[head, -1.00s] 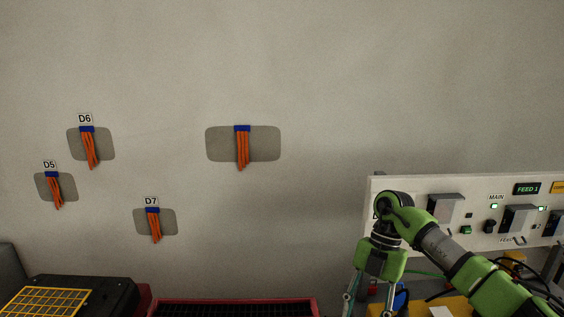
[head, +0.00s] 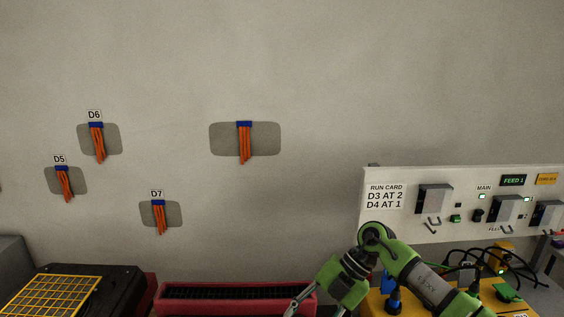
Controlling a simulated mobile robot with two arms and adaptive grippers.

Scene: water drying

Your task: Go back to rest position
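My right arm comes in from the lower right, green and grey. Its gripper (head: 318,301) is at the bottom of the head view, in front of the red tray's right end. The lower part of its fingers is cut off by the frame edge, so whether it is open or shut does not show. My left gripper is not in view.
A white panel (head: 410,227) with switches and a run card (head: 386,197) stands at right, above a yellow surface (head: 376,304) with black cables. A red tray (head: 190,291) and a black case (head: 118,290) with a yellow grid (head: 50,296) lie below the wall's orange cable bundles (head: 245,145).

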